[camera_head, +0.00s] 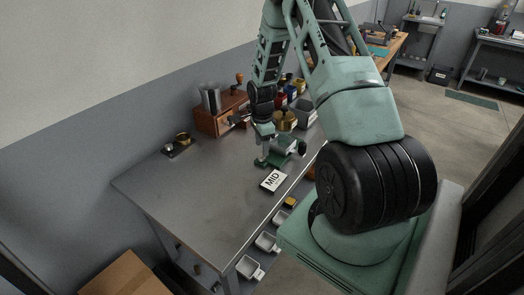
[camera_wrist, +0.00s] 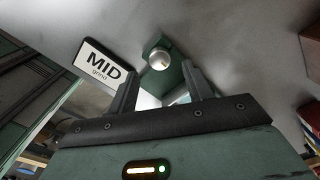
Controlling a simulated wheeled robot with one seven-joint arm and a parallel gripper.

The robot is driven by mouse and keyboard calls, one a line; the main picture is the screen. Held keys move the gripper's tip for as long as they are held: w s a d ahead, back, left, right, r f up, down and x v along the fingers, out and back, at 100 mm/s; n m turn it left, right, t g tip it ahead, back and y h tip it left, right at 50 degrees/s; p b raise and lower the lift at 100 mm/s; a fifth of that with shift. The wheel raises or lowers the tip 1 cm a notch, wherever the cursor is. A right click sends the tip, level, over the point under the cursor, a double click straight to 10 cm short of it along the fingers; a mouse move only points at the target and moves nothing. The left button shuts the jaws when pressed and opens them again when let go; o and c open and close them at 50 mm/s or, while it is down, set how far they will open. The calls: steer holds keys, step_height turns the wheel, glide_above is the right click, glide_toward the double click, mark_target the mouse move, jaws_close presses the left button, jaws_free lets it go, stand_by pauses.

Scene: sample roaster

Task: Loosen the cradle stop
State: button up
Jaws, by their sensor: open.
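A small green device (camera_head: 292,145) with a grey cylinder stands on the metal bench, partly hidden by my arm. In the wrist view, a round silvery knob (camera_wrist: 160,60) sits on a dark green block (camera_wrist: 157,43); it may be the cradle stop, but I cannot be sure. My gripper (camera_head: 263,160) is low over the bench at the device's left side. In the wrist view my gripper (camera_wrist: 159,65) is open, with the knob seen between its fingertips. I cannot tell whether the fingers touch it. The cradle itself is not clearly visible.
A white MID card (camera_head: 272,180) lies on the bench (camera_head: 190,200) near my gripper; it also shows in the wrist view (camera_wrist: 105,64). A wooden grinder (camera_head: 220,115), jars and tins stand behind.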

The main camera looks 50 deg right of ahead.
mark_target(262, 157)
steer(key=shift+f+p, duration=0.3)
steer(key=shift+f, duration=1.8)
steer(key=c, duration=1)
steer(key=shift+o, duration=0.2)
